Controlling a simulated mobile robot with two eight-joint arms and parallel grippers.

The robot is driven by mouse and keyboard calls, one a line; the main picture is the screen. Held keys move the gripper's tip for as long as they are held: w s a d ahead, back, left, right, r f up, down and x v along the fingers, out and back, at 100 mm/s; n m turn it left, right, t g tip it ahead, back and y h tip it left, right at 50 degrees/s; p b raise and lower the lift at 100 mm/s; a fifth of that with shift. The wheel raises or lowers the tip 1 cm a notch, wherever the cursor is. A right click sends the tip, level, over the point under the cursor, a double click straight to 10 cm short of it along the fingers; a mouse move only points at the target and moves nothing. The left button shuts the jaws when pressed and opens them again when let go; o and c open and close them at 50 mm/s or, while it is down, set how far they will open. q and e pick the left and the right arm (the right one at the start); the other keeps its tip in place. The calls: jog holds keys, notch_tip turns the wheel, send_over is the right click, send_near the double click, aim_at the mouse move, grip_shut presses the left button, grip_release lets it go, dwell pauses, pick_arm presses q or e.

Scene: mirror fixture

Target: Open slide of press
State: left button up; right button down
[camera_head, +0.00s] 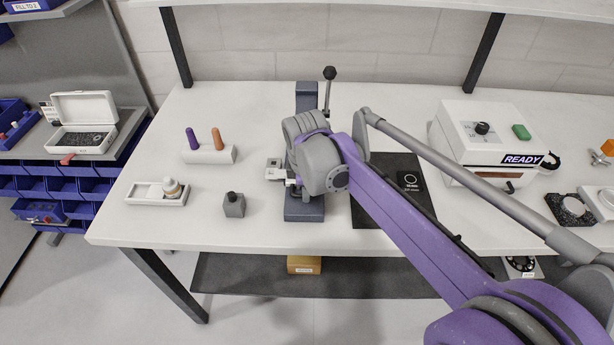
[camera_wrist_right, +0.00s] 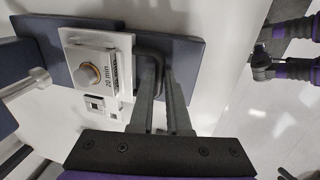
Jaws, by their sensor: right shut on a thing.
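The press (camera_head: 306,95) is a dark blue-grey stand on the white table, with a lever ending in a black knob (camera_head: 330,73). Its light slide (camera_head: 274,170) shows at the left of my right wrist. In the right wrist view the slide (camera_wrist_right: 118,42) carries a block marked "20 mm" with a round metal piece (camera_wrist_right: 87,75). A dark loop handle (camera_wrist_right: 152,58) stands at the slide's side. My right gripper (camera_wrist_right: 160,72) is shut on this handle. In the head view my right wrist hides the fingertips and much of the press. My left gripper does not show.
Left of the press stand a grey block (camera_head: 234,205), a holder (camera_head: 208,156) with purple and orange pegs, and a white tray (camera_head: 145,193) with a small bottle. A dark mat (camera_head: 368,215) lies right of it. A white "READY" box (camera_head: 470,140) stands farther right.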

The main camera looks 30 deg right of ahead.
jog(key=s+a, duration=0.2)
jog(key=s, duration=0.1)
jog(key=s+a, duration=0.1)
jog(key=s, duration=0.1)
jog(key=shift+p, duration=0.3)
jog(key=c, duration=0.9)
grip_release()
jog(key=r, duration=0.3)
jog(key=s+r, duration=0.1)
jog(key=r, duration=0.3)
jog(key=a+r+p, duration=0.1)
jog(key=r, duration=0.2)
jog(key=shift+s+a+r, duration=0.1)
jog(key=shift+s+r, duration=0.25)
jog(key=shift+s, duration=0.05)
jog(key=shift+f, duration=0.1)
jog(key=s+a+f+m+t, duration=0.1)
jog(key=s+f+m, duration=0.2)
jog(key=f+m, duration=0.1)
jog(key=s+a+f+m+t, duration=0.1)
jog(key=s+f+m, duration=0.2)
jog(key=f, duration=0.3)
jog(key=s+a+f+m+t+y+p, duration=0.1)
jog(key=s+a+f+m, duration=0.1)
jog(key=s+f+m, duration=0.2)
jog(key=shift+s+a+f+m+t, duration=0.1)
jog(key=shift+f+m+t, duration=0.2)
jog(key=shift+f, duration=0.2)
